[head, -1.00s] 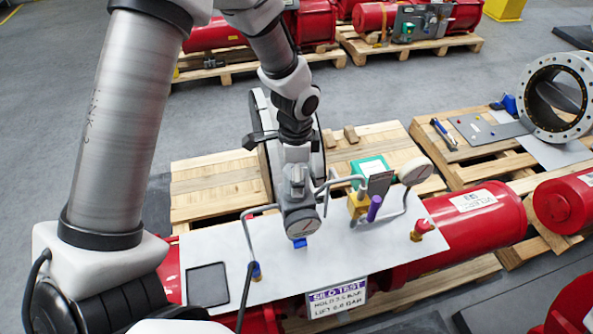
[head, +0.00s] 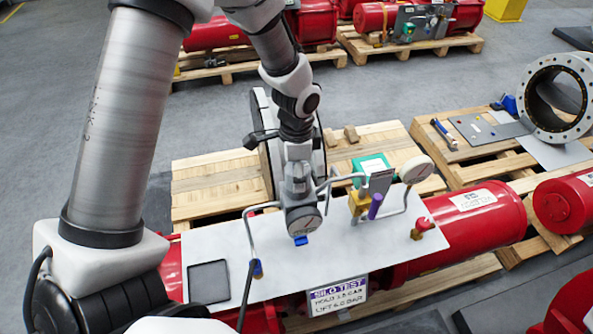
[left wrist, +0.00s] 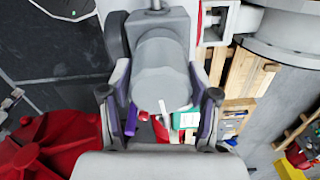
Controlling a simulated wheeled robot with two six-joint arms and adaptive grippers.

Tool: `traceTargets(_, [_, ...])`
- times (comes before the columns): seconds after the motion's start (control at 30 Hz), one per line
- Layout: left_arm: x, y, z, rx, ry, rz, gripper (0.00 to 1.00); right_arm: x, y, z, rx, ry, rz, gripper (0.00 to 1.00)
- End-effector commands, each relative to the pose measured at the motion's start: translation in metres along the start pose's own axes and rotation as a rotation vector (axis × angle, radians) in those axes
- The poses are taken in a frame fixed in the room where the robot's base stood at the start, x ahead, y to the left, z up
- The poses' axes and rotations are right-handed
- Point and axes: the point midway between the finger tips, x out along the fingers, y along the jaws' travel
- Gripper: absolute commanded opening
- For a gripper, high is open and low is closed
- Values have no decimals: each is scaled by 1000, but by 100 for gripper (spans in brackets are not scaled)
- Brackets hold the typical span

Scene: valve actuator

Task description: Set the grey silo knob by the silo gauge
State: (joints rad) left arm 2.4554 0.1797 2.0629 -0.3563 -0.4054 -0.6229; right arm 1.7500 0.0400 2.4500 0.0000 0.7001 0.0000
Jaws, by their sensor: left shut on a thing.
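My left gripper (head: 297,188) points down over the grey regulator on the pale plate (head: 213,245). In the left wrist view its two fingers (left wrist: 164,108) stand on either side of the grey silo knob (left wrist: 162,72) and are shut on it. In the head view the gripper mostly hides the knob. A round dial (head: 304,221) faces forward just below the gripper; its needle is too small to read. Another round white gauge (head: 416,169) stands on a bent pipe to the right. A sign headed SILO TEST (head: 338,296) hangs at the plate's front edge. My right gripper is not in view.
A purple lever (head: 375,206), a yellow valve block (head: 357,204), a green box (head: 370,168) and a red cap (head: 424,224) are right of the gripper. A bent grey pipe (head: 250,228) rises at its left.

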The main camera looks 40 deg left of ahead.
Motion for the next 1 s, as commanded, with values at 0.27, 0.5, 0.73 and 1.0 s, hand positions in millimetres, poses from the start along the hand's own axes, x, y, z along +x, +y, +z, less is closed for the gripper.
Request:
traceTargets(0.27, [3, 2, 2, -173, -6, 6, 26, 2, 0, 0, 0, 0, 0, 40])
traceTargets(0.5, [3, 3, 2, -393, -7, 5, 26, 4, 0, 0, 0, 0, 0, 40])
traceTargets(0.73, [4, 3, 1, -612, -8, 4, 26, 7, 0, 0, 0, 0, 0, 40])
traceTargets(1.0, [4, 3, 1, -868, -8, 3, 26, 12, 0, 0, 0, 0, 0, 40])
